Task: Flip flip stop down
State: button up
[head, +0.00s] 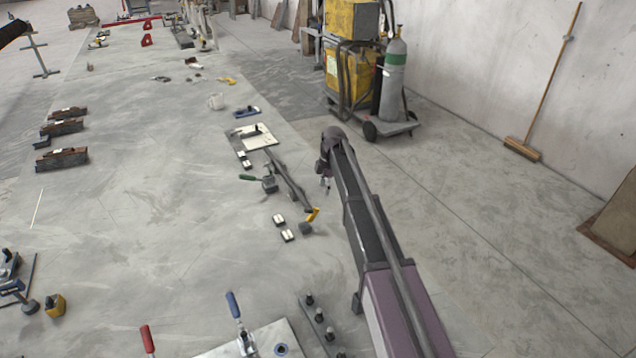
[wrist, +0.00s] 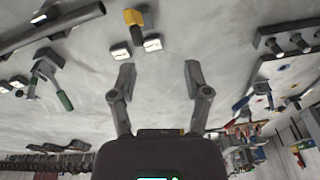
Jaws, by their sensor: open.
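No part is plainly readable as the flip stop. A small piece with a yellow upper part and a dark base (head: 307,226) stands on the grey table near the end of a long dark bar (head: 287,180). It may be the stop, but I cannot be sure. In the wrist view this piece (wrist: 134,24) is at the top, beyond the fingertips and slightly left of centre. My gripper (head: 325,184) is over the table's right edge, up and right of that piece in the head view. In the wrist view my gripper (wrist: 159,70) is open, with nothing between its fingers.
Two small pale blocks (head: 279,219) (head: 288,235) lie beside the yellow piece. A green-handled clamp (head: 258,181) is left of the bar. A knobbed rail (head: 322,325) and a blue-handled clamp (head: 240,320) are nearer. A welding cart (head: 365,75) stands beyond the table.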

jog(key=s+d+m, duration=0.6)
jog(key=s+m, duration=0.1)
jog(key=s, duration=0.4)
jog(key=s+d+m+h, duration=0.1)
jog(key=s+d+m, duration=0.4)
jog(key=s, duration=0.6)
jog(key=s+d+m, duration=0.6)
jog(key=s+m, duration=0.3)
jog(key=s, duration=0.2)
jog(key=shift+d+f+t+h, duration=0.15)
jog(key=shift+d+t+h, duration=0.15)
jog(key=shift+t, duration=0.1)
